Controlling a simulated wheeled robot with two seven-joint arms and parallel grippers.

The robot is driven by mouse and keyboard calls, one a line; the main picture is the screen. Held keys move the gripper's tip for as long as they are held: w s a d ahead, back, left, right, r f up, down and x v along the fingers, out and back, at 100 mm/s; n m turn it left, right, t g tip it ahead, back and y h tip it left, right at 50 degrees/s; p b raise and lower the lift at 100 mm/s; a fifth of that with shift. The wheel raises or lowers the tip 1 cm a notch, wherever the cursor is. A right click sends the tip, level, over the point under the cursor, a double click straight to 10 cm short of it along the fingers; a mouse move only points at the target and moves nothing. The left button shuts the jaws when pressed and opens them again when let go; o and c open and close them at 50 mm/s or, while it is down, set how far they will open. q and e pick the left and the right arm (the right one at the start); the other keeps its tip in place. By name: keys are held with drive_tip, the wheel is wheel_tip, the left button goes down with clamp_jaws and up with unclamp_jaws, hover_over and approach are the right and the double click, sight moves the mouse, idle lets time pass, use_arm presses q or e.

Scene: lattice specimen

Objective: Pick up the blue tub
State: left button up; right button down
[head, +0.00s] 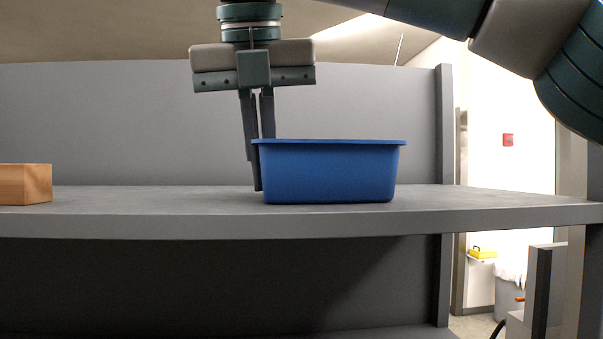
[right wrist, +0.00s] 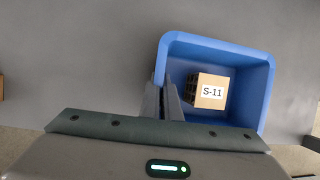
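The blue tub (head: 330,172) stands upright on the grey shelf (head: 130,205), near its front edge. In the right wrist view the tub (right wrist: 266,85) is open at the top and holds a small tan block labelled S-11 (right wrist: 207,91). My right gripper (head: 259,160) points down at the tub's left wall. One finger is outside the wall and the other goes inside, hidden below the rim. In the right wrist view the fingers (right wrist: 163,100) are close together with the wall between them, so the gripper looks shut on it. My left gripper is out of view.
A wooden block (head: 25,184) lies on the shelf at the far left. A grey back panel (head: 120,120) stands behind, with an upright post (head: 445,130) to the right. The shelf between wooden block and tub is clear.

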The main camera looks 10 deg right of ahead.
drive_tip(key=shift+r, duration=0.1)
drive_tip(key=shift+r, duration=1.85)
drive_tip(key=s+d+r+p, duration=0.1)
drive_tip(key=s+d+r, duration=0.1)
drive_tip(key=d, duration=0.3)
drive_tip(key=s+d+r+p, duration=0.1)
drive_tip(key=s+d+r, duration=0.1)
drive_tip(key=d+r, duration=0.3)
drive_tip(key=shift+s+d, duration=0.35)
drive_tip(key=shift+s, duration=0.05)
